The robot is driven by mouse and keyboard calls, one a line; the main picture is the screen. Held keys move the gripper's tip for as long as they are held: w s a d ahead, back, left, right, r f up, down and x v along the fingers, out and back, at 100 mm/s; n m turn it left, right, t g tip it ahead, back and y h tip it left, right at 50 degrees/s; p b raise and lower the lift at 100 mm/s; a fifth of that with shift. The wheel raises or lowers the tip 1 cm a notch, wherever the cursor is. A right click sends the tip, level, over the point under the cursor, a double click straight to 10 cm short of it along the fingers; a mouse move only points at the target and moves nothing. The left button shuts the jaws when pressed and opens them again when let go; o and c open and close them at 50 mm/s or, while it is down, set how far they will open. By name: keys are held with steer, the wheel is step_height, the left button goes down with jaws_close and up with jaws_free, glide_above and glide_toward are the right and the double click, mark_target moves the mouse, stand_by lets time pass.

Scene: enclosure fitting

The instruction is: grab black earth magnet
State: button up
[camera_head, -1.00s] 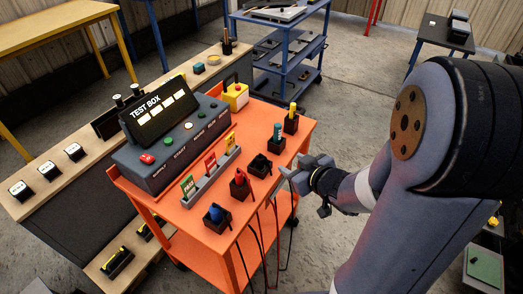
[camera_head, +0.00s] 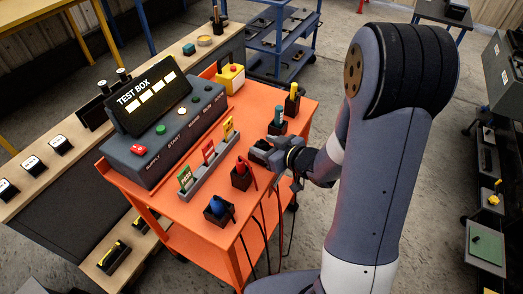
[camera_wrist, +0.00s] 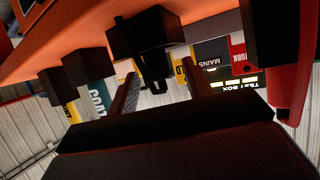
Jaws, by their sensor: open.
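The black earth magnet (camera_wrist: 154,72) shows in the wrist view as a dark shape below its black holder (camera_wrist: 140,38), in a picture that is upside down. It lies between the two fingers of my gripper (camera_wrist: 162,68), with no clear contact on either side. In the head view my gripper (camera_head: 266,149) is over the orange trolley (camera_head: 262,206), at the black holder's place between the red and teal pieces. There it hides most of the holder and magnet. My gripper is open.
The red piece (camera_head: 242,164) and blue piece (camera_head: 217,205) stand in holders nearer the front; the teal piece (camera_head: 279,115) and yellow piece (camera_head: 294,91) stand behind. A card rack (camera_head: 212,172) and the test box (camera_head: 165,120) are left. Cables hang over the trolley's edge.

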mark_target(258, 143)
steer(key=shift+x, duration=2)
steer(key=shift+c, duration=0.5)
jaws_close()
